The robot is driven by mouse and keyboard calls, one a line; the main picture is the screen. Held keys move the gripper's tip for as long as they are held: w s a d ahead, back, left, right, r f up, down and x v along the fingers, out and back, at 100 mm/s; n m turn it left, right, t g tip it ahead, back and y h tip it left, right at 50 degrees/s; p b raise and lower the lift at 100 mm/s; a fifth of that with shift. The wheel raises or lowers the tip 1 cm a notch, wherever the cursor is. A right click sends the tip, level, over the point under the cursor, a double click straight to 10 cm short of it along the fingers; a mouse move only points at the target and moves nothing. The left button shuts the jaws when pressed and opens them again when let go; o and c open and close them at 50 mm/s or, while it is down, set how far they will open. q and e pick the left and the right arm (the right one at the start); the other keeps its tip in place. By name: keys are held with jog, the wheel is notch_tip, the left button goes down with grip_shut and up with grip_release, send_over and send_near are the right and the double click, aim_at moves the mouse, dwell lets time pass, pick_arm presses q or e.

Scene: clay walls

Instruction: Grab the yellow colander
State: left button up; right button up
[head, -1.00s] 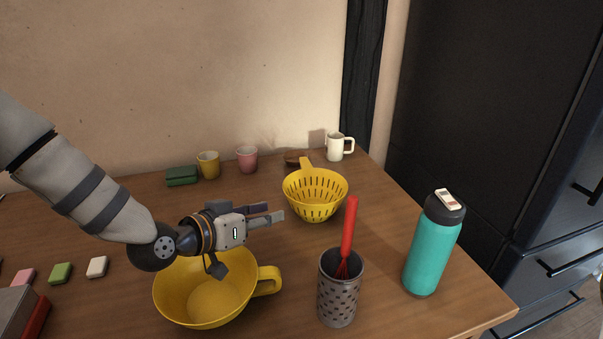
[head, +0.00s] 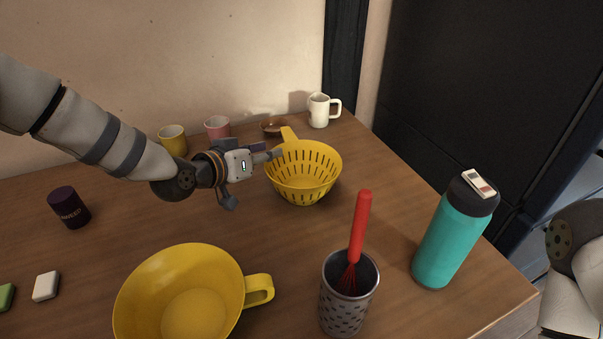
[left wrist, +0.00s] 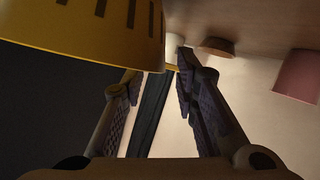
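The yellow colander (head: 304,178) stands upright on the table, with its handle (head: 289,135) pointing to the back left. In the left wrist view its slotted wall (left wrist: 85,28) fills the top left. My left gripper (head: 272,154) is at the colander's left side, close to the rim near the handle. In the left wrist view the two fingers of the left gripper (left wrist: 158,75) stand apart, with a bit of yellow rim or handle near the tips. Whether they touch it I cannot tell. My right gripper is out of view; only part of my right arm shows at the right edge.
A large yellow cup-shaped bowl (head: 180,297) and a metal holder (head: 346,306) with a red whisk (head: 359,230) stand in front. A teal bottle (head: 453,235) is at right. Several cups, including a white mug (head: 320,110) and pink cup (head: 217,127), line the back.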

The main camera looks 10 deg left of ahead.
pick_arm(q)
jog(key=shift+x, duration=1)
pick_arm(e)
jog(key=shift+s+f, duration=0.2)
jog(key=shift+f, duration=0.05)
pick_arm(q)
grip_shut()
